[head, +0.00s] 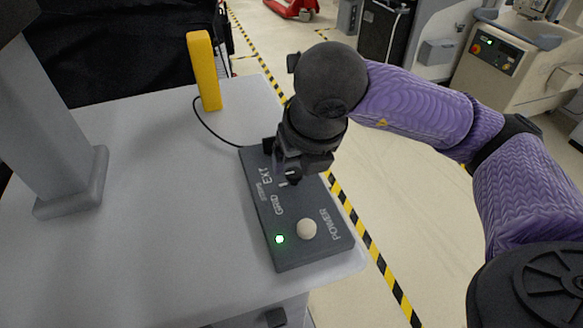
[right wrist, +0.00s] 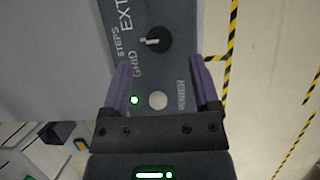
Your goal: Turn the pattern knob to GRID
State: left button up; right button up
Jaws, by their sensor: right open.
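The dark control box (head: 310,250) lies on the light grey cart top, with the labels EXT, STEPS, GRID and POWER. In the right wrist view the black pattern knob (right wrist: 163,37) has a white pointer aimed left, toward STEPS. The GRID label (right wrist: 137,64) is below and left of it. A lit green light (head: 279,239) and a round pale button (head: 306,229) sit at the box's near end. My right gripper (right wrist: 162,63) is open above the box, its fingers apart with nothing between them; in the head view it largely hides the knob. My left gripper is not in view.
A yellow upright block (head: 204,70) stands behind the box, with a black cable (head: 210,130) near it. A grey post (head: 60,130) stands on the cart at left. The cart top between post and box is clear. Striped floor tape (head: 370,245) runs past the cart.

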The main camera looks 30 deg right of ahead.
aim_at(294, 172)
jog(key=b+x, duration=0.1)
jog(key=x, duration=0.3)
jog(key=shift+w+f, duration=0.15)
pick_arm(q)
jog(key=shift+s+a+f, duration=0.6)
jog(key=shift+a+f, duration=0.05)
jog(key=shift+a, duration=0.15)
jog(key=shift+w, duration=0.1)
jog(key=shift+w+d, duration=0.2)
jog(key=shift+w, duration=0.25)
pick_arm(e)
grip_shut()
